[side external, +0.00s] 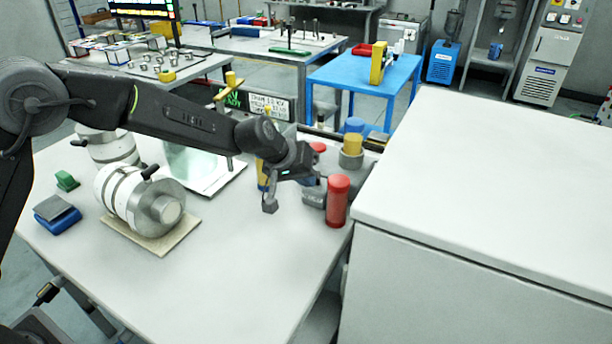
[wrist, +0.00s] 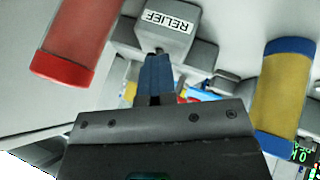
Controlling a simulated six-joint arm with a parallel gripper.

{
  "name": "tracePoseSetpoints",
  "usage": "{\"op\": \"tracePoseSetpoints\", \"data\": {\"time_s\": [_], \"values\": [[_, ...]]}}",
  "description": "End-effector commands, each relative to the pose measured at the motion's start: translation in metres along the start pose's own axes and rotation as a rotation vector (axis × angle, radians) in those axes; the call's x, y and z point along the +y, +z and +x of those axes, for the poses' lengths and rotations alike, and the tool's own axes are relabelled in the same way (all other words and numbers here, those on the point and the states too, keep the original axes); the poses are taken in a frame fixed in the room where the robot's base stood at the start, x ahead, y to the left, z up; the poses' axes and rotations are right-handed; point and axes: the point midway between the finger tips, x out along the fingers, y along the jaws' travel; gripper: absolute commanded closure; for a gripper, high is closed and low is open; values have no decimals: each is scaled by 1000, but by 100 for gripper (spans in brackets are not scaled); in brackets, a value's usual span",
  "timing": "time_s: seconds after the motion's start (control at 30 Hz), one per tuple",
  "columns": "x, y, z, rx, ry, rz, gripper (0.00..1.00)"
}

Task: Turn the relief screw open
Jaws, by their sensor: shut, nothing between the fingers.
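A grey block with a white RELIEF label (wrist: 167,21) shows at the top of the wrist view, the label upside down. I cannot make out the relief screw itself; my fingers cover the area just below the label. My gripper (wrist: 154,58) is shut, its narrow blue fingers pointing at the labelled block, with the tips at or very near its lower face. I cannot tell whether they touch. In the side view my gripper (side external: 312,181) is low at the table's right part, just left of a red cylinder, and the screw is hidden there.
The red cylinder (side external: 337,200) stands close right of my gripper; it is at left in the wrist view (wrist: 75,45). A yellow cylinder with blue ends (wrist: 280,95) is on the other side. A large white cabinet (side external: 480,190) borders the table. The table's front is clear.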

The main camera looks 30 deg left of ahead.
Motion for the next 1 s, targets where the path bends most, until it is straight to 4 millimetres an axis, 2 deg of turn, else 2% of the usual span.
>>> {"op": "tracePoseSetpoints", "data": {"time_s": [1.0], "values": [[21,12,9,-10,1,7,100]]}}
